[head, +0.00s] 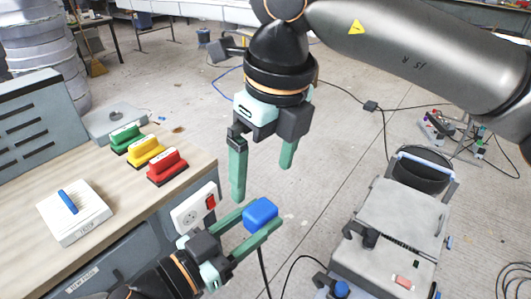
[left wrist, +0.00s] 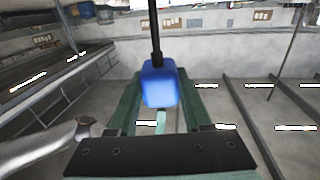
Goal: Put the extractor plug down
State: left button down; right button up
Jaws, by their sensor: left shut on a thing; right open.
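The extractor plug (head: 260,211) is a blue block with a black cable hanging below it in the head view. My left gripper (head: 262,216) is shut on the plug and holds it in the air, just off the right side of the workbench. In the left wrist view the plug (left wrist: 158,85) sits between the green fingers, with its dark cable running up and away. My right gripper (head: 263,183) is open and empty, with its green fingers pointing down above and behind the plug.
A white socket box (head: 192,208) with a red switch is on the bench side, left of the plug. The bench (head: 115,205) carries green, yellow and red handled blocks and a white box (head: 72,212). A grey extractor machine (head: 395,225) stands on the floor at right.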

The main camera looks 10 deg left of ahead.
aim_at(258, 207)
jog(key=f, duration=0.6)
jog(key=a+f, duration=0.1)
jog(key=f, duration=0.2)
jog(key=shift+w+f, duration=0.15)
jog(key=shift+w, duration=0.25)
jog(key=shift+a, duration=0.1)
jog(key=c, duration=1.3)
pick_arm(q)
jog(key=shift+c, duration=1.3)
grip_release()
pick_arm(e)
jog(key=shift+c, duration=0.8)
